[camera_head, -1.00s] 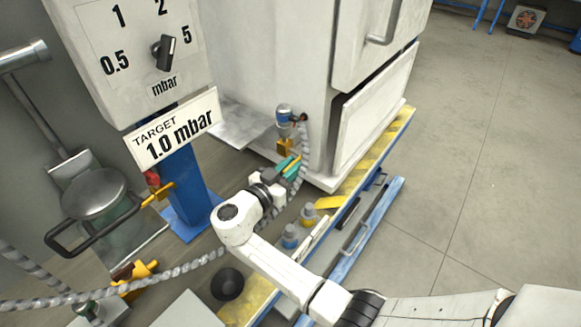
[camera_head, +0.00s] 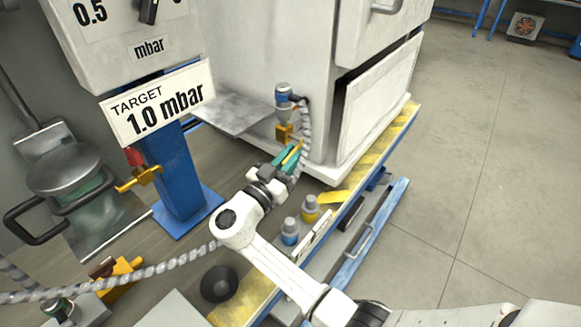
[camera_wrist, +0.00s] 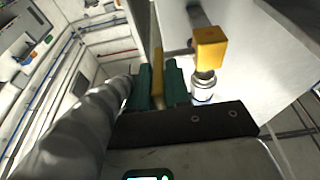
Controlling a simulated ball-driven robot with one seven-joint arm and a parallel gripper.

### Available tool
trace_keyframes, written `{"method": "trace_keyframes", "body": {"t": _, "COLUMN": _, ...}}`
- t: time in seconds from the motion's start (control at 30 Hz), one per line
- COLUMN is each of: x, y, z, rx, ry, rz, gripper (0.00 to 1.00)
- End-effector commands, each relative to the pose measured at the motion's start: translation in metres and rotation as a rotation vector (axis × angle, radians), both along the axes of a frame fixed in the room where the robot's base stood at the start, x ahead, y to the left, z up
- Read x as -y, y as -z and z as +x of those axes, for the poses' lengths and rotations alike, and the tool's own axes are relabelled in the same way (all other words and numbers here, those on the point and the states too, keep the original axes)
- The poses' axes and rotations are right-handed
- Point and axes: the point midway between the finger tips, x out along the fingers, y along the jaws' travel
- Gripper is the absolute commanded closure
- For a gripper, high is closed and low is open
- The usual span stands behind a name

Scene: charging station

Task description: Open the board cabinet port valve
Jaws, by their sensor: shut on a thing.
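My gripper (camera_head: 286,158) has green fingers and is beside the white cabinet (camera_head: 270,60), near its lower left corner. In the wrist view my gripper (camera_wrist: 158,88) is shut on a narrow yellow lever (camera_wrist: 157,68), which looks like the valve handle. The lever also shows in the head view (camera_head: 293,152), mostly hidden by the fingers. A yellow block (camera_wrist: 210,47) on a metal fitting (camera_wrist: 204,86) stands just right of the fingers. In the head view a blue-banded fitting (camera_head: 283,95) is above a yellow block (camera_head: 284,133). How the lever joins the valve is hidden.
A grey ribbed hose (camera_wrist: 80,125) runs close along the left of my gripper. A blue post (camera_head: 178,180) carries the 1.0 mbar target sign (camera_head: 158,103). Open floor (camera_head: 480,170) lies right.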

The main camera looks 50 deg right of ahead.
Motion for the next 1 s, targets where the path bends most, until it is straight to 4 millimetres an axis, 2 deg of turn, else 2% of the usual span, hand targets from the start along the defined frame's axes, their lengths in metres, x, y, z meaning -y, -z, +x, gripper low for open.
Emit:
{"method": "trace_keyframes", "body": {"t": 0.03, "x": 0.001, "y": 0.0076, "z": 0.0004, "rx": 0.004, "ry": -0.001, "rz": -0.019, "gripper": 1.0}}
{"method": "trace_keyframes", "body": {"t": 0.17, "x": 0.0015, "y": 0.0101, "z": 0.0004, "rx": 0.004, "ry": 0.0, "rz": -0.067, "gripper": 1.0}}
{"method": "trace_keyframes", "body": {"t": 0.4, "x": 0.002, "y": 0.0093, "z": 0.0004, "rx": 0.006, "ry": 0.0, "rz": -0.132, "gripper": 1.0}}
{"method": "trace_keyframes", "body": {"t": 0.8, "x": 0.0015, "y": 0.0066, "z": 0.0003, "rx": 0.004, "ry": 0.0, "rz": -0.143, "gripper": 1.0}}
{"method": "trace_keyframes", "body": {"t": 0.83, "x": 0.0015, "y": 0.0066, "z": 0.0003, "rx": 0.004, "ry": 0.0, "rz": -0.143, "gripper": 0.81}}
{"method": "trace_keyframes", "body": {"t": 1.0, "x": 0.0016, "y": 0.0068, "z": 0.0002, "rx": 0.004, "ry": 0.0, "rz": -0.142, "gripper": 0.64}}
